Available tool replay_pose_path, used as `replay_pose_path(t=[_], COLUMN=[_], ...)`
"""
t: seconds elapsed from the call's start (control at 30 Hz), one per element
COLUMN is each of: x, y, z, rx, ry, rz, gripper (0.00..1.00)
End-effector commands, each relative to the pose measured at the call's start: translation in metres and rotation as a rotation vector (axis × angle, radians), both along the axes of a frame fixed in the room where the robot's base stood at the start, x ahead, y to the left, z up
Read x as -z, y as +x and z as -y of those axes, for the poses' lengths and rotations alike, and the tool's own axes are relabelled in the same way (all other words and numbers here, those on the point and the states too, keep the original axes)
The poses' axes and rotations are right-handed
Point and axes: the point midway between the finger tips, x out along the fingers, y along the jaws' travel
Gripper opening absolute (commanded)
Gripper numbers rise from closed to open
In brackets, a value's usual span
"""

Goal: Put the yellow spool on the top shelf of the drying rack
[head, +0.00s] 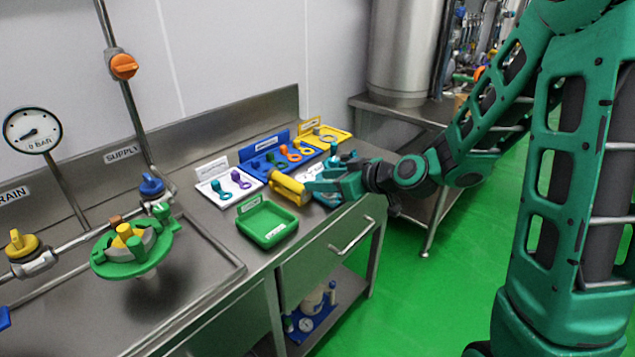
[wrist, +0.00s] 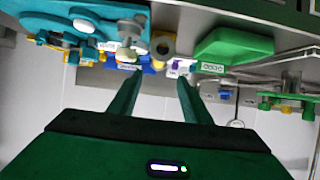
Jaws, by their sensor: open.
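The yellow spool (head: 287,188) lies on its side on the steel bench, between the green tray and the coloured boards in the head view. In the wrist view a yellow ring-shaped end with a dark hole (wrist: 162,43), apparently the spool's, shows beyond the fingers. My gripper (head: 313,186) is at the spool's right end in the head view. In the wrist view my gripper (wrist: 160,80) has its two fingers apart with nothing seen between them. Whether a finger touches the spool I cannot tell. No drying rack can be made out for certain.
A green tray (head: 284,231) stands at the bench's front edge. White (head: 207,190), blue (head: 262,165) and yellow (head: 341,133) boards with small parts stand behind. A green valve wheel (head: 105,262) juts out at left.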

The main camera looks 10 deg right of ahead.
Motion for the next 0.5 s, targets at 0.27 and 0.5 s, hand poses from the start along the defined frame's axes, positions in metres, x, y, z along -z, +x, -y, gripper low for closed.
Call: replay_pose_path(t=[0.27, 0.5], x=[-0.002, 0.009], y=[-0.003, -0.034], z=[0.003, 0.036], rx=[0.0, 0.031], ry=[-0.001, -0.089], rz=[0.0, -0.151], gripper=[0.44, 0.44])
